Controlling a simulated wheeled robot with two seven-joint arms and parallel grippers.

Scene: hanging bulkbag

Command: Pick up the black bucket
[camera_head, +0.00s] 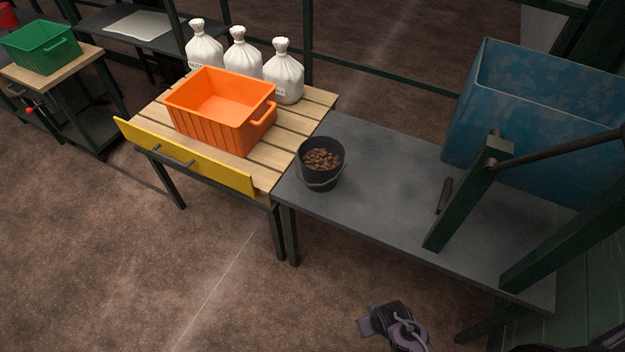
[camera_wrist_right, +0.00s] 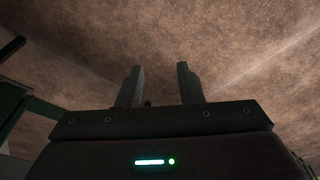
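The black bucket (camera_head: 320,178) stands upright on the left end of the grey metal table (camera_head: 400,195). It holds brown lumps, and its thin handle hangs down on the near side. A part of my right arm shows at the bottom of the head view, below and right of the bucket and well apart from it. In the right wrist view my right gripper (camera_wrist_right: 158,88) has its two fingers apart, with nothing between them and only brown floor beyond. My left gripper is in neither view.
An orange crate (camera_head: 185,118) stands on the slatted wooden table (camera_head: 285,150) left of the bucket, with three white sacks (camera_head: 240,55) behind. A blue bin (camera_head: 530,130), a dark green post (camera_head: 465,200) and a rusty bar (camera_head: 560,150) stand at the right. The floor in front is clear.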

